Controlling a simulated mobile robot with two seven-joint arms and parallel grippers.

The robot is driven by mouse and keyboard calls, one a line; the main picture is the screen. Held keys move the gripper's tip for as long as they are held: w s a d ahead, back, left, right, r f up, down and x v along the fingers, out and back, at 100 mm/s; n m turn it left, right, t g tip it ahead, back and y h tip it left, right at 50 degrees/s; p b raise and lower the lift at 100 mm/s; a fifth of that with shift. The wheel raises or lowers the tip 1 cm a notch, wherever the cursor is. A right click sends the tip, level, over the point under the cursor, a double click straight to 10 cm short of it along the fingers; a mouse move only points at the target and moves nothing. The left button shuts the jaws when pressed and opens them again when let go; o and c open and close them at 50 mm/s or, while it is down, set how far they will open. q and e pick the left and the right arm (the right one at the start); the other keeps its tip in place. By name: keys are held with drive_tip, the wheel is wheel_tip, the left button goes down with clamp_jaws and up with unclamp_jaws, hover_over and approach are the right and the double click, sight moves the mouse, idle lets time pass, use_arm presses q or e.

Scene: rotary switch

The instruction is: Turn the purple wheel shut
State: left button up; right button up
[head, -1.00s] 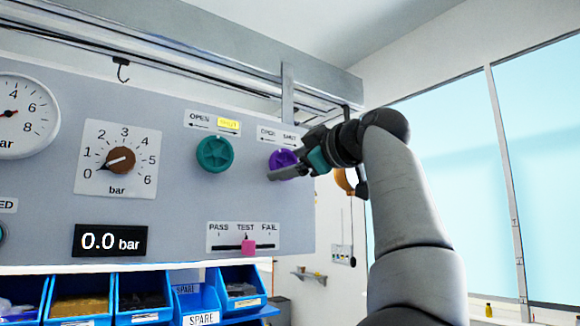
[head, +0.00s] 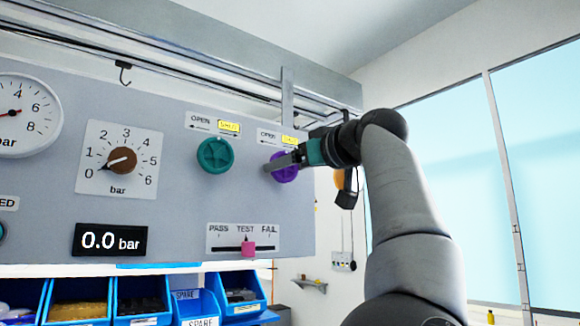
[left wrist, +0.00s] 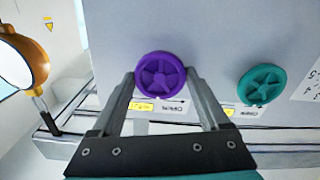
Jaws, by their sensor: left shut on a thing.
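The purple wheel (head: 284,167) is on the right part of the grey panel. My left gripper (head: 279,164) is at it, its arm rising from the lower right of the head view. In the left wrist view the purple wheel (left wrist: 160,74) sits between my two fingers, one on each side, and the gripper (left wrist: 160,82) is shut on it. The label above the wheel (head: 279,138) reads OPEN on the left, with its right-hand patch yellow. In the head view the gripper hides part of the wheel. My right gripper is not in view.
A teal wheel (head: 215,155) is just left on the panel, its SHUT patch also yellow. A slider (head: 248,247) lies below at TEST. The display (head: 110,240) reads 0.0 bar. Blue bins (head: 140,300) stand underneath. An orange round thing (left wrist: 22,62) is beside the panel edge.

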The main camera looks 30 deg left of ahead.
use_arm(q)
drive_tip(key=shift+f, duration=0.15)
drive_tip(key=o, duration=1.2)
drive_tip(key=shift+o, duration=0.2)
